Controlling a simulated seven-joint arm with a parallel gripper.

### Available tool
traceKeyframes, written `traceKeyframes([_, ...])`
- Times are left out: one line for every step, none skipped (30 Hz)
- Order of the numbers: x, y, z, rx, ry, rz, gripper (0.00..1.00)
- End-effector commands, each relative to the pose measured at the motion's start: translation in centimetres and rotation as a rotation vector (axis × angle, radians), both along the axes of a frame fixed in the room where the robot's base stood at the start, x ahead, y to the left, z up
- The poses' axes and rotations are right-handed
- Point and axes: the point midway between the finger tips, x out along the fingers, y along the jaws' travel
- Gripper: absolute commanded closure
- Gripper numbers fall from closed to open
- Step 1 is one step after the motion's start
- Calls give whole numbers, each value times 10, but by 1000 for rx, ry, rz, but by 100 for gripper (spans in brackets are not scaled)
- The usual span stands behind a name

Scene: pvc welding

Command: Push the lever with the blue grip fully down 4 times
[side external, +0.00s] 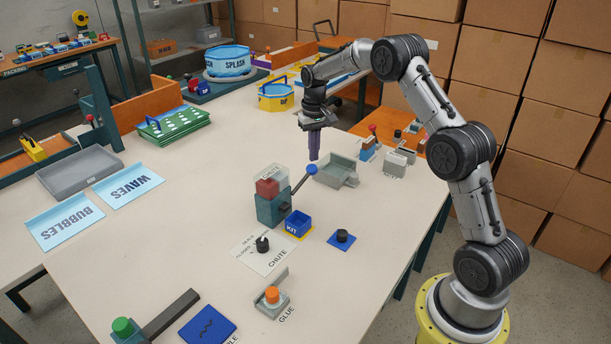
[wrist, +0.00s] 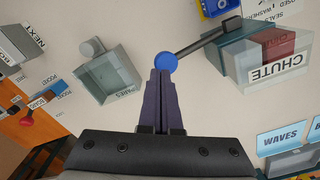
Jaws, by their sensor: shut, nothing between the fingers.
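The lever's blue grip (side external: 311,169) sits at the top end of a dark arm that slants up and right from a teal machine (side external: 271,206) with a red block in its clear upper part. In the wrist view the round blue grip (wrist: 166,63) lies just beyond my fingertips, with the lever arm running to the machine (wrist: 240,50) labelled CHUTE. My gripper (side external: 314,158) points down, shut and empty, just above the blue grip. In the wrist view my gripper (wrist: 161,72) overlaps the grip's edge; I cannot tell whether they touch.
A grey open tray (side external: 337,172) stands close on the right of the lever; it shows in the wrist view (wrist: 112,75). A blue box marked KIT (side external: 298,224) is in front of the machine. A black knob on a blue plate (side external: 342,238) stands nearby.

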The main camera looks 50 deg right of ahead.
Motion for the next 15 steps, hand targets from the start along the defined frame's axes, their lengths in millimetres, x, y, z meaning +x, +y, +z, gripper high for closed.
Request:
traceKeyframes([0, 0, 0, 0, 0, 0, 100])
traceKeyframes([0, 0, 0, 0, 0, 0, 100])
traceKeyframes([0, 0, -1, 0, 0, 0, 100])
traceKeyframes([0, 0, -1, 0, 0, 0, 100])
traceKeyframes([0, 0, -2, 0, 0, 0, 100])
traceKeyframes([0, 0, -3, 0, 0, 0, 100])
traceKeyframes([0, 0, -4, 0, 0, 0, 100])
traceKeyframes([0, 0, -5, 0, 0, 0, 100])
traceKeyframes([0, 0, -7, 0, 0, 0, 100])
traceKeyframes([0, 0, -7, 0, 0, 0, 100])
traceKeyframes([0, 0, -8, 0, 1, 0, 100])
traceKeyframes([0, 0, -10, 0, 1, 0, 100])
traceKeyframes([0, 0, -11, 0, 1, 0, 100])
traceKeyframes([0, 0, -12, 0, 1, 0, 100])
traceKeyframes([0, 0, -13, 1, 2, 0, 100])
